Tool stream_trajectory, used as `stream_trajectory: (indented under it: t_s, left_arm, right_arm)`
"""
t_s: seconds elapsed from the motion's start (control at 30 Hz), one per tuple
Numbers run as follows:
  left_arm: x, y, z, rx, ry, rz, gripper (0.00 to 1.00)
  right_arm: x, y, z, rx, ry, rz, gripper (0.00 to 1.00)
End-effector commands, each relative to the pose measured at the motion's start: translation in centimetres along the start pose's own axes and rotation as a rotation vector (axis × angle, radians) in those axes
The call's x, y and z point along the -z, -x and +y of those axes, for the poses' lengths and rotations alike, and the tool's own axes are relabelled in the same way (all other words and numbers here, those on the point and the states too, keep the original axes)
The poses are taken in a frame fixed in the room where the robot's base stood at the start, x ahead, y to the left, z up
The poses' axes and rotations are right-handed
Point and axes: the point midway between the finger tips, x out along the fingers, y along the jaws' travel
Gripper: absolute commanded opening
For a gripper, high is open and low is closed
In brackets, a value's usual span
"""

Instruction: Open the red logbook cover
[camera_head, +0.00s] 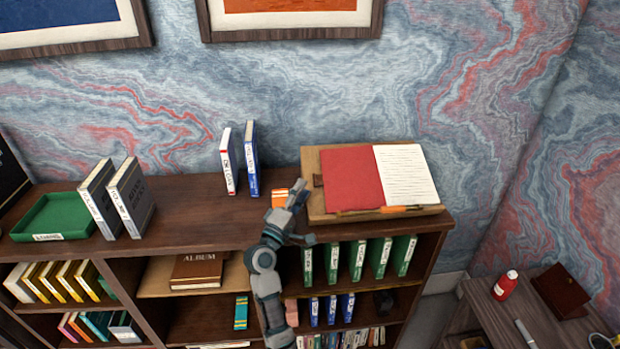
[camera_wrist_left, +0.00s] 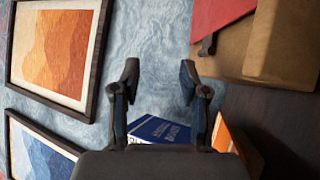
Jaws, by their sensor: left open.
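The red logbook (camera_head: 352,178) lies on a tilted wooden stand (camera_head: 314,205) on top of the shelf. Its red cover lies flat on the left and a white lined page (camera_head: 407,172) shows on the right, so it looks open. My left gripper (camera_head: 299,190) is open and empty at the left edge of the stand, apart from the cover. A corner of the red cover (camera_wrist_left: 220,12) and the stand (camera_wrist_left: 290,45) show at upper right. My right gripper is not in view.
Blue-and-white books (camera_head: 251,158) stand left of my gripper, with a small orange item (camera_head: 279,198) beside it. An orange pen-like item (camera_head: 400,209) lies on the stand's front ledge. A green tray (camera_head: 55,217) and grey binders (camera_head: 131,198) stand farther left.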

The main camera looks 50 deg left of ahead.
Motion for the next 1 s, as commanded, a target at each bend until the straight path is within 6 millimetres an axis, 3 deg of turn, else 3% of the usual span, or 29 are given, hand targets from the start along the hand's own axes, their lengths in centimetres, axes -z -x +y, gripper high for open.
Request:
stream_trajectory:
  t_s: [0.1,0.3,1.0]
  left_arm:
    - [0.0,2.4,-0.2,0.004,0.000,0.000,0.44]
    - [0.0,4.5,-0.2,0.002,0.001,0.000,0.44]
    - [0.0,4.8,-0.2,0.002,0.001,0.000,0.44]
  right_arm:
    - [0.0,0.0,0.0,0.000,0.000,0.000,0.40]
    - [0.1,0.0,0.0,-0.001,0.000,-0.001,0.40]
    - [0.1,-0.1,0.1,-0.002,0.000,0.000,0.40]
